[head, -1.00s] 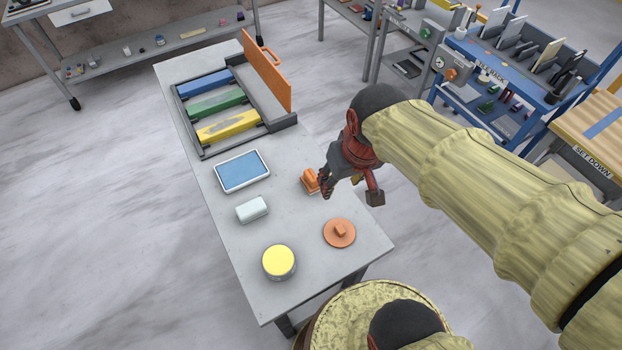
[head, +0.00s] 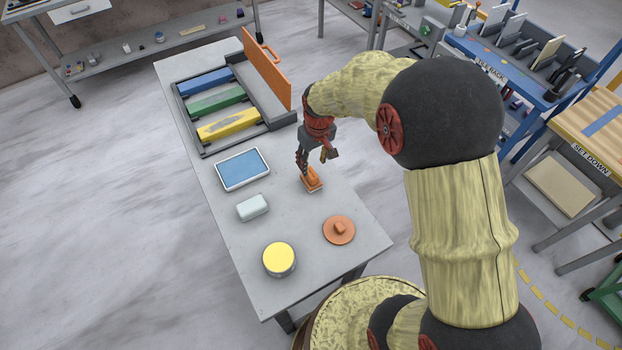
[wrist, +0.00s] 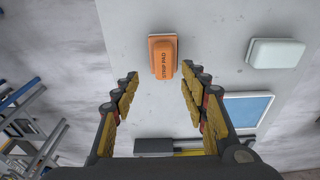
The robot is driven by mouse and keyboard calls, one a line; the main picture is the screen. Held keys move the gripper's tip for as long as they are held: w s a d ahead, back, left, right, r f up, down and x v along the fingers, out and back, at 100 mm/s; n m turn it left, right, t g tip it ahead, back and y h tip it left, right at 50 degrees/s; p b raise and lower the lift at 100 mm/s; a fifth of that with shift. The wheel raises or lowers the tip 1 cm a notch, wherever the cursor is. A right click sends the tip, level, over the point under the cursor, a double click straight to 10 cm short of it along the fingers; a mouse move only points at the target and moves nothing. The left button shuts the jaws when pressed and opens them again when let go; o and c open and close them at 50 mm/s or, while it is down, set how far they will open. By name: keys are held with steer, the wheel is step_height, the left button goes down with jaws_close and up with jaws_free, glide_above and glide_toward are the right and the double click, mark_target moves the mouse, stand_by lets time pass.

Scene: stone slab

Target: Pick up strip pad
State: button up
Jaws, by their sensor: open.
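The strip pad is a small orange block (head: 312,180) on a flat orange base, lying on the grey slab table near its right edge. In the wrist view the strip pad (wrist: 163,57) shows its printed name and lies just beyond the fingertips, roughly between their lines. My gripper (head: 303,170) hangs just above and beside it in the head view. In the wrist view my gripper (wrist: 158,82) has its fingers spread wide with nothing between them. I cannot tell from these views whether a fingertip touches the pad.
On the table (head: 301,268) are a white block (head: 253,207), a blue-topped tray (head: 243,169), a yellow-topped round tin (head: 279,260) and an orange knobbed disc (head: 339,230). A dark frame with coloured bars (head: 228,127) and an upright orange lid (head: 266,70) stands behind.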

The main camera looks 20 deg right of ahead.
mark_target(311, 172)
steer(key=f, duration=0.2)
steer(key=f+b, duration=0.1)
steer(key=f, duration=0.3)
steer(key=shift+a+f, duration=0.15)
steer(key=shift+a, duration=0.2)
steer(key=shift+c, duration=0.9)
steer(key=shift+w, duration=0.1)
jaws_close()
